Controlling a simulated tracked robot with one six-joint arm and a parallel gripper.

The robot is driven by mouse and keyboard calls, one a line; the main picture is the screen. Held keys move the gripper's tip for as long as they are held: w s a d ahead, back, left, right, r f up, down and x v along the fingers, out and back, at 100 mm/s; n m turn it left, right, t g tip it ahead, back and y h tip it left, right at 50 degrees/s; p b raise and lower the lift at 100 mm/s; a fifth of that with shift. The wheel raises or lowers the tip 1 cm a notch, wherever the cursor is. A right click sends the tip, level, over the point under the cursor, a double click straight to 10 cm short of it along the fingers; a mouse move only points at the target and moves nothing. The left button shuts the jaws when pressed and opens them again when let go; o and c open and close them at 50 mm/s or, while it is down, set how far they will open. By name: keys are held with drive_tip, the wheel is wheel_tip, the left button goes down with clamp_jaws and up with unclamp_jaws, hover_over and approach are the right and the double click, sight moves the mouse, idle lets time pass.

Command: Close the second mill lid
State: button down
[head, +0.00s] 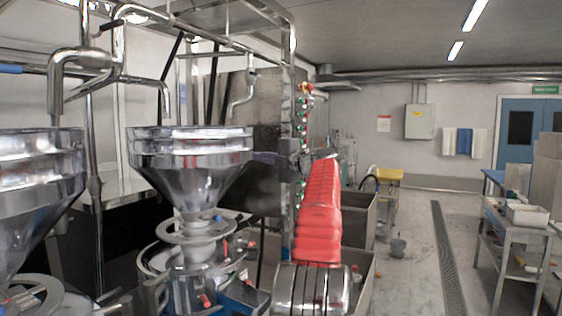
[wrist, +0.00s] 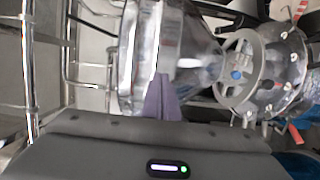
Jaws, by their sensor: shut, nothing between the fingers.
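The middle mill has a shiny steel funnel hopper (head: 190,155) with a banded steel rim, above a round steel body. Its top is seen nearly edge-on, so I cannot tell how its lid stands. My gripper (head: 264,157) is at the hopper's right side, just below rim height. Its purple fingers are shut and empty. In the wrist view the fingers (wrist: 163,98) overlap the steel hopper (wrist: 185,55), which appears sideways. I cannot tell whether they touch it.
Another steel hopper (head: 35,180) stands at the left edge. Bent steel pipes (head: 120,50) hang above the hoppers.

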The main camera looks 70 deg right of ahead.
drive_tip(key=v, duration=0.8)
drive_tip(key=shift+s+a, duration=0.15)
drive_tip(key=shift+s, duration=0.2)
drive_tip(key=c, duration=2.5)
unclamp_jaws()
drive_tip(key=shift+c, duration=0.2)
